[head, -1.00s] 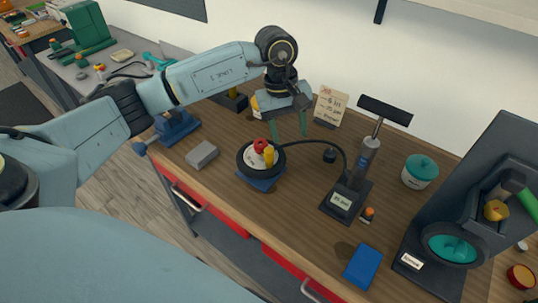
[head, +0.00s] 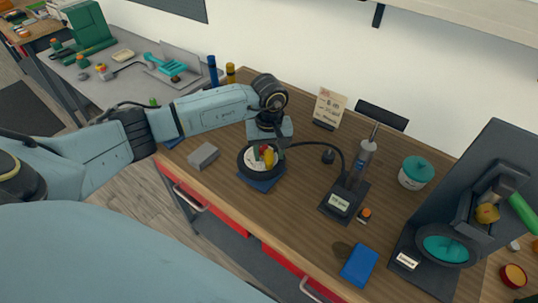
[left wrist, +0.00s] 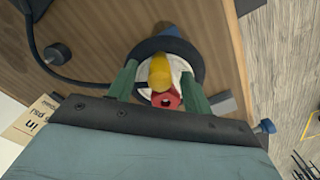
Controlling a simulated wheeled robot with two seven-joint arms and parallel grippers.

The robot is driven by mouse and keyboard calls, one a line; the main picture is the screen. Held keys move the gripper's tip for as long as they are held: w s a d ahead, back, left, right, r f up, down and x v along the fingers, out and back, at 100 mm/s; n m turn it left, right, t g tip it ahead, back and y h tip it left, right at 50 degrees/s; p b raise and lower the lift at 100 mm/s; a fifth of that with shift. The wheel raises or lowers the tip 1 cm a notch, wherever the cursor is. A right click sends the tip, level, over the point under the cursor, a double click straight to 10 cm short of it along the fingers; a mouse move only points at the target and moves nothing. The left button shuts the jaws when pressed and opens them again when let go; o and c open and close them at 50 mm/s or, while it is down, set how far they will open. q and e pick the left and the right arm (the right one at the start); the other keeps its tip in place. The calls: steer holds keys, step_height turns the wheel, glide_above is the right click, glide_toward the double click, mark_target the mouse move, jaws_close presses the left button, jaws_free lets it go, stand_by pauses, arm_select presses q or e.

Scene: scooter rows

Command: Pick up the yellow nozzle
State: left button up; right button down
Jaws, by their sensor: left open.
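The yellow nozzle (head: 268,160) stands at the middle of a small black-rimmed wheel (head: 243,165), beside a red piece with a hole. The nozzle also shows in the left wrist view (left wrist: 160,72), just beyond the red piece (left wrist: 166,100). My left gripper (head: 263,152) is over the wheel, pointing down. In the left wrist view its green fingers (left wrist: 160,78) are open, one on each side of the nozzle and red piece, with visible gaps. Nothing is held. My right gripper is not in view.
The wheel sits on a blue base. A black hose (head: 318,146) runs from it to the pump (head: 357,165). A grey block (head: 203,156) lies left of it. A sign card (head: 328,107) stands behind.

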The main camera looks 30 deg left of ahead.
arm_select(q)
steer(key=shift+f, duration=1.1)
steer(key=shift+r, duration=0.1)
steer(key=c, duration=1.1)
